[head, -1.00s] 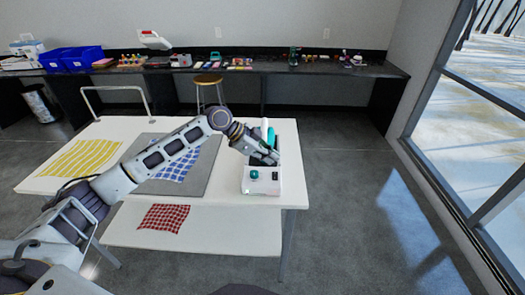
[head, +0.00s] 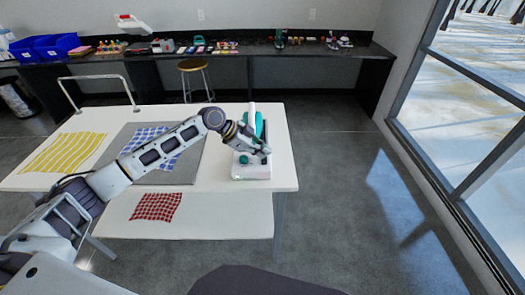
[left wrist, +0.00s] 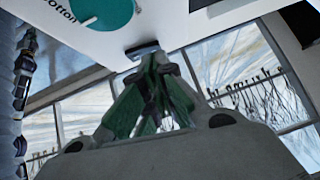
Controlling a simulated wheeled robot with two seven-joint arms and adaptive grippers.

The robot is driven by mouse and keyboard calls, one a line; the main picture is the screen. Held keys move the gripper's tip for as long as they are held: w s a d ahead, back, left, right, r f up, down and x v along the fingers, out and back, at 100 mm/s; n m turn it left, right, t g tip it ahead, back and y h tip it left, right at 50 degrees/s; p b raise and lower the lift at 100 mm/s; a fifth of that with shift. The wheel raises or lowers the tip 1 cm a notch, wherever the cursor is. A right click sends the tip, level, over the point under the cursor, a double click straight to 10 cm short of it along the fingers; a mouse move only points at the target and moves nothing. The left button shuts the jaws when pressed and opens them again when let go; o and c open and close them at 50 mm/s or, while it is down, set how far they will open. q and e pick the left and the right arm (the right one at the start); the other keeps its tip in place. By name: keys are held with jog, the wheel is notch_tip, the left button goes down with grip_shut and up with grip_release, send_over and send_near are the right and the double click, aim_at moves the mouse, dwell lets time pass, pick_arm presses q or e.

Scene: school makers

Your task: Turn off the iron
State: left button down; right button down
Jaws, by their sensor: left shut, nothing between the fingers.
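The iron station (head: 252,173) is a white base at the right end of the white table, with a teal dial (head: 243,159) on its front part. A white and teal iron (head: 259,124) stands at the back of it, partly behind my arm. My left gripper (head: 266,157) is shut and empty over the front right of the base. In the left wrist view, the fingertips (left wrist: 156,58) are right by a dark switch (left wrist: 142,50) on the white panel. Contact cannot be told. The teal dial (left wrist: 103,12) shows beside the switch, with cotton lettering. My right gripper is out of view.
The table (head: 230,180) also bears a grey mat (head: 188,170) with a blue checked cloth (head: 148,138), and a yellow cloth (head: 65,152). A red cloth (head: 157,207) lies on the lower shelf. Floor right of the table is clear, up to large windows.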

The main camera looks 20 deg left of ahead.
pick_arm(q)
jog(key=shift+f, duration=0.1)
jog(key=shift+w+f, duration=0.1)
jog(key=shift+f, duration=0.1)
jog(key=shift+s+d+r+p, duration=0.1)
jog(key=shift+s+p, duration=0.15)
jog(key=shift+p, duration=0.05)
jog(key=shift+s+d+p, duration=0.1)
jog(key=shift+s+p, duration=0.2)
jog(key=shift+s, duration=0.15)
jog(key=shift+r, duration=0.1)
dwell(0.3)
